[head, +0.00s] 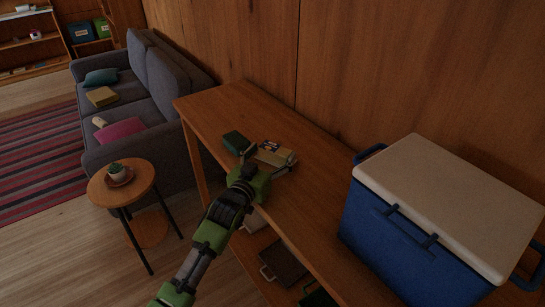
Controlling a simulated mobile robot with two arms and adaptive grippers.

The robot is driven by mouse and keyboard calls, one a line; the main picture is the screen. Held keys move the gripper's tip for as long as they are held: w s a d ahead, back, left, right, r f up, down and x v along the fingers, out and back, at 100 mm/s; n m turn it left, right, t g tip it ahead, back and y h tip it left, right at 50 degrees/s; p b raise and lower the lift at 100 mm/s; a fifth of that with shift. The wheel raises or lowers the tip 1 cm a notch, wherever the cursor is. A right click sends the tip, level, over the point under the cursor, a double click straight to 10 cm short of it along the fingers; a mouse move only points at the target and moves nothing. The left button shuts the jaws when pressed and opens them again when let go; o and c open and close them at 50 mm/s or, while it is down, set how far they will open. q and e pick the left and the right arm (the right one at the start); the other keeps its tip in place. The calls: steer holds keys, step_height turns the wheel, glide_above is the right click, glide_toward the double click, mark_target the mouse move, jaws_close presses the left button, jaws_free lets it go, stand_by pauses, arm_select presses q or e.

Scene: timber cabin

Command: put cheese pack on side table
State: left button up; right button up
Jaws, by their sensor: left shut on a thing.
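My left gripper (268,161) reaches in over the long wooden console table (225,105) and is shut on a pale pack with a coloured label, which looks like the cheese pack (273,150). The gripper hides part of the pack, and I cannot tell whether it touches the tabletop. The small round side table (145,176) stands to the left of the console, in front of the sofa. A potted cactus (117,171) on a reddish saucer (128,180) sits on its top. My right gripper is not in view.
A dark green box (236,141) lies just left of the pack. A blue cooler with a white lid (430,190) stands at the console's right. Dark items (283,262) sit on the lower shelf. The grey sofa (165,85) is behind the side table.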

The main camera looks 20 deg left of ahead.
arm_select(q)
steer(key=o, duration=1.8)
steer(key=shift+s+f, duration=0.1)
steer(key=shift+s, duration=0.05)
steer(key=shift+o, duration=1.2)
steer(key=shift+s, duration=0.2)
steer(key=shift+w, duration=0.1)
steer(key=s, duration=0.4)
steer(key=s+a, duration=0.1)
steer(key=s, duration=0.3)
steer(key=s+r, duration=0.1)
steer(key=s, duration=0.3)
steer(key=shift+a, duration=0.25)
